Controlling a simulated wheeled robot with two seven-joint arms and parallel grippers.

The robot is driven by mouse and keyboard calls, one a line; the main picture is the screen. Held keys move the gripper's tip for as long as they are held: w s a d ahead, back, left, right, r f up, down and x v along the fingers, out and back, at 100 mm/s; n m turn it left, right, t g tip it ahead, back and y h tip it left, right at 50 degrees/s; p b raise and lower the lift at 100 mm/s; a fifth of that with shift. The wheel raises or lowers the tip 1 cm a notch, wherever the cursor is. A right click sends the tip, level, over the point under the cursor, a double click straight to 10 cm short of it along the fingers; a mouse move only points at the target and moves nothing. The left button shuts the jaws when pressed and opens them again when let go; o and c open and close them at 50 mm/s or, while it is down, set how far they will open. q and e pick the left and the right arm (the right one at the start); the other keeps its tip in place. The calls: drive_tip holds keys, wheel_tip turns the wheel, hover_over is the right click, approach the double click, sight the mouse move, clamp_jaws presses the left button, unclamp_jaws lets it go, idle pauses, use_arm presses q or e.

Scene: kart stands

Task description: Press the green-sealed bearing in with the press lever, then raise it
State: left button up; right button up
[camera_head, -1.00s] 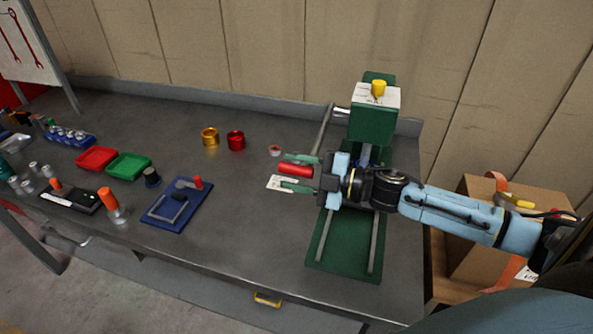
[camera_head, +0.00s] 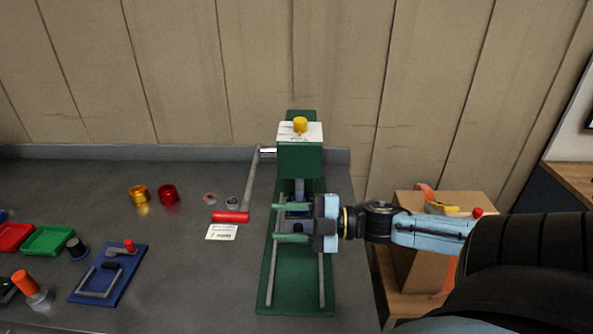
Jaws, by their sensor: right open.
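The green press (camera_head: 299,158) stands at the back of the bench, with a yellow knob on top and a long green base with two rails. Its lever (camera_head: 249,178) slopes down on the left side and ends in a red handle (camera_head: 231,217) low near the bench. My right gripper (camera_head: 277,222) is open in front of the press column, its fingers pointing left, apart from the red handle. The ram and what lies under it are partly hidden by the gripper. No green-sealed bearing can be made out. A small ring part (camera_head: 232,202) lies by the lever. My left gripper is not in view.
A white card (camera_head: 221,232) lies below the handle. Gold (camera_head: 139,194) and red (camera_head: 168,194) rings, a red-centred disc (camera_head: 210,198), a blue tray (camera_head: 108,274) and a green bin (camera_head: 48,241) are to the left. A cardboard box (camera_head: 420,235) stands right of the bench.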

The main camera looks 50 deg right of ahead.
sight(239, 217)
drive_tip(key=shift+v, duration=1.05)
wheel_tip(239, 217, up, 5)
drive_tip(key=w+d+m+t+h+p, duration=0.1)
drive_tip(key=w+m+t+h, duration=0.1)
drive_tip(key=m+t+h, duration=0.15)
drive_tip(key=shift+w+a+f+m+g+h, duration=0.2)
drive_tip(key=shift+a+f+m+g+h, duration=0.15)
drive_tip(key=shift+a+g, duration=0.55)
drive_tip(key=shift+w+a+f+m+g+h, duration=0.2)
drive_tip(key=shift+a+m+g+h, duration=0.15)
drive_tip(key=shift+a, duration=0.9)
drive_tip(key=shift+w+a+f+m+g+h, duration=0.2)
drive_tip(key=shift+a+m+g, duration=0.4)
drive_tip(key=shift+a, duration=0.5)
drive_tip(key=shift+f+p+x, duration=0.1)
drive_tip(key=shift+p+x, duration=0.15)
drive_tip(key=shift+x, duration=1.9)
drive_tip(key=shift+f+p+x, duration=0.15)
drive_tip(key=shift+p+x, duration=0.05)
drive_tip(key=shift+x, duration=1.9)
clamp_jaws()
